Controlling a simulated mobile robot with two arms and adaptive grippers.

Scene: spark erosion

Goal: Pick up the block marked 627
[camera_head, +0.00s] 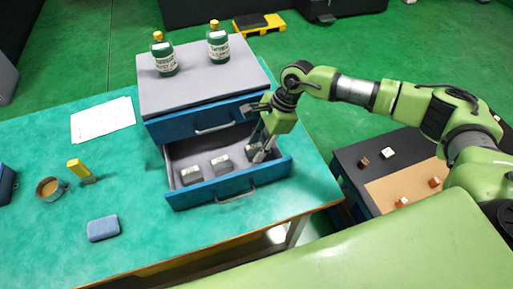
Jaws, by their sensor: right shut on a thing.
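An open drawer (229,187) of a blue and grey cabinet holds small grey blocks with light tops. One block (191,175) lies at the left and another block (222,165) lies near the middle. My right gripper (262,150) reaches down into the drawer's right part. It is shut on a grey block, mostly hidden by the fingers. I cannot tell whether that block still touches the drawer floor. The markings are too small to read, so I cannot tell which block is 627. My left gripper is not in view.
Two green bottles (165,58) (218,44) stand on the cabinet top (195,85). A cup (50,188), a yellow-topped item (78,168), a blue sponge-like block (103,229) and paper sheets (103,119) lie on the green table (150,240). A dark bench (357,179) with small pieces stands right.

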